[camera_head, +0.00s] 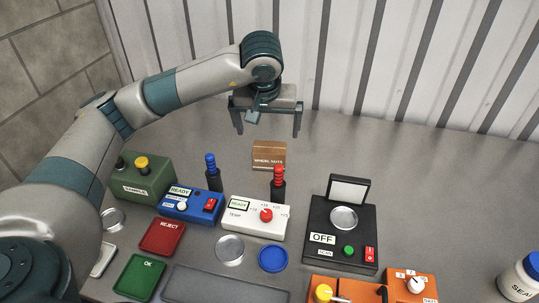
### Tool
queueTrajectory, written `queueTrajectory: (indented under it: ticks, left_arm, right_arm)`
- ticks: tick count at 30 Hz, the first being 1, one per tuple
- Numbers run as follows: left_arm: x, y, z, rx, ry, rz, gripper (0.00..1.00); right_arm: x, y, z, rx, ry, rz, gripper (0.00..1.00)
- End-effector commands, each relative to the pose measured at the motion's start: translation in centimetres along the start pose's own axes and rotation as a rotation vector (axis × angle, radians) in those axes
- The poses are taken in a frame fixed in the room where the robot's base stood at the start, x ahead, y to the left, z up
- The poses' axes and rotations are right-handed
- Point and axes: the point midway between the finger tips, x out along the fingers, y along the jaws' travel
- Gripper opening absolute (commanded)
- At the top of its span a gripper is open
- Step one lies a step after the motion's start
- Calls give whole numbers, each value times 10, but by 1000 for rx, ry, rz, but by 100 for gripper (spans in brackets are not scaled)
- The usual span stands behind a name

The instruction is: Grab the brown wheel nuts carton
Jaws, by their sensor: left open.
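The brown wheel nuts carton (268,155) stands upright on the grey table, near the middle of the head view, with its label facing me. My left gripper (267,130) is above and behind the carton in the picture, pointing down with its two fingers spread wide. It is open and empty, and the carton shows just below the gap between the fingers. I cannot tell the exact height gap. My right gripper is not in view.
Blue (209,165) and red (278,182) handled tools stand close in front of the carton. A white device (255,218), a blue device (190,204), a green box (143,179) and a black scanner (341,235) are nearer. The table right of the carton is clear; a corrugated wall (350,60) rises behind.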

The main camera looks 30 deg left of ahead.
Motion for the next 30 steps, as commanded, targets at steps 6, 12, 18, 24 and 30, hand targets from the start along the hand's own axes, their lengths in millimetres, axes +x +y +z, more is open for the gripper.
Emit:
queueTrajectory:
  ticks: [6,12,18,24,30]
  left_arm:
    - [6,0,0,0,-3,0,100]
    - [32,-1,0,-1,-6,-3,100]
    - [67,-1,0,-1,-5,-3,100]
    - [101,0,-1,0,-4,-2,100]
    - [120,0,-1,0,-1,-1,100]
  right_arm:
    - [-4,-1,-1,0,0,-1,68]
    - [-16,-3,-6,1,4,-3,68]
    - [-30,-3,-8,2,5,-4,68]
    - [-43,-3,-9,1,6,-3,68]
    - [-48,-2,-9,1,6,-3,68]
